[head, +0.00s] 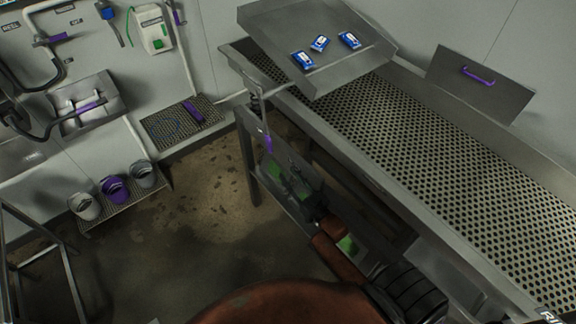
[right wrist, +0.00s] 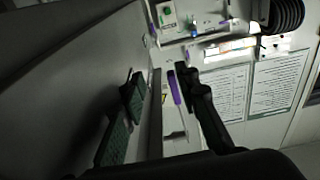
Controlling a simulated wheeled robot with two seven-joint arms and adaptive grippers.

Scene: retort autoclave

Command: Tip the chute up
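The chute (head: 318,72) is a grey metal tray with low side walls, at the top middle of the head view. Three blue-and-white packets (head: 320,43) lie on it. A lever with a purple grip (head: 267,143) hangs below its near left corner. My right gripper (head: 288,178) is just below and right of that grip. In the right wrist view my right gripper (right wrist: 160,92) has its fingers apart, and the purple grip (right wrist: 174,87) shows between them, nearer the right finger. I cannot tell whether they touch. My left gripper is not in view.
A long perforated conveyor bed (head: 430,140) runs beside and under the chute, with a metal frame below. A panel with a purple handle (head: 480,76) is at the right. Buckets (head: 114,188) stand on a rack at the left. The wet floor (head: 205,190) between is clear.

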